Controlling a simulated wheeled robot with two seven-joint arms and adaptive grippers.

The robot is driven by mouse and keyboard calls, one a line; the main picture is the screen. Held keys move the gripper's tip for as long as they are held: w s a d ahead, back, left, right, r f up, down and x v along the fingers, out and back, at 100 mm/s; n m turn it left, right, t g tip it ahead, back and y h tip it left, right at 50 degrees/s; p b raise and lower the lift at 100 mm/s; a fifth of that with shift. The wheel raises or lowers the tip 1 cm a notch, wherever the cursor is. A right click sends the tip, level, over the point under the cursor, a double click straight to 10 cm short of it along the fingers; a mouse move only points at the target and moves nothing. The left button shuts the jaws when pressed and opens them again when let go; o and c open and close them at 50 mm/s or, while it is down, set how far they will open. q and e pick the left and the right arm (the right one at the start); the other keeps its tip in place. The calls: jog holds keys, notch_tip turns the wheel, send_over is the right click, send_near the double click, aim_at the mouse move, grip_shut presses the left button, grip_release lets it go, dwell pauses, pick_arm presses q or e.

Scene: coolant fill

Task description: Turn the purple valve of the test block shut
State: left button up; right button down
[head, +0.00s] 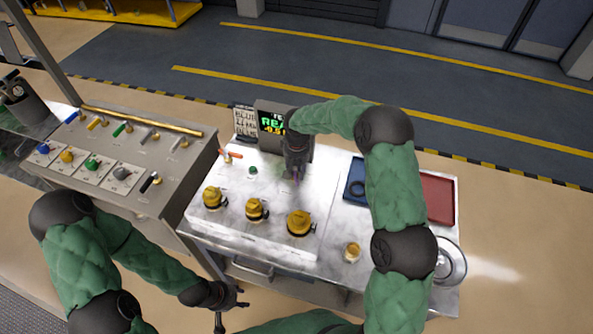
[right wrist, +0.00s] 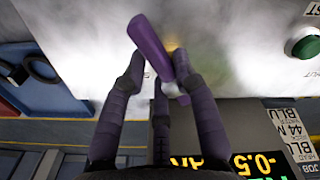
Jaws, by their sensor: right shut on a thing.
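The purple valve (right wrist: 150,45) shows its long lever in the right wrist view, crossing at a slant between my finger tips. In the head view only a small piece of the purple valve (head: 297,178) shows below my right gripper (head: 294,168). The valve stands on the white top of the test block (head: 250,235). My right gripper (right wrist: 160,75) points down at the valve and is shut on it; its fingers also look purplish in this view. My left gripper (head: 232,306) is empty, with its fingers spread, low in front of the bench's left side.
Several yellow-capped fittings (head: 300,223) stand along the block's front. A display (head: 271,124) stands behind. Blue (head: 354,178) and red (head: 437,198) trays lie right. A panel with coloured valves (head: 110,155) is left.

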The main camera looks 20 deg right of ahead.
jog(key=n+p, duration=0.1)
jog(key=n, duration=0.5)
jog(key=shift+w+f+n, duration=0.1)
jog(key=shift+w+n, duration=0.05)
jog(key=shift+n, duration=0.15)
jog(key=n, duration=0.3)
jog(key=n+p, duration=0.1)
jog(key=n, duration=0.1)
jog(key=shift+w+d+f, duration=0.1)
jog(key=shift+w+d, duration=0.1)
jog(key=shift+d, duration=0.05)
jog(key=c, duration=1)
grip_release()
jog(key=shift+s, duration=0.1)
jog(key=shift+c, duration=0.2)
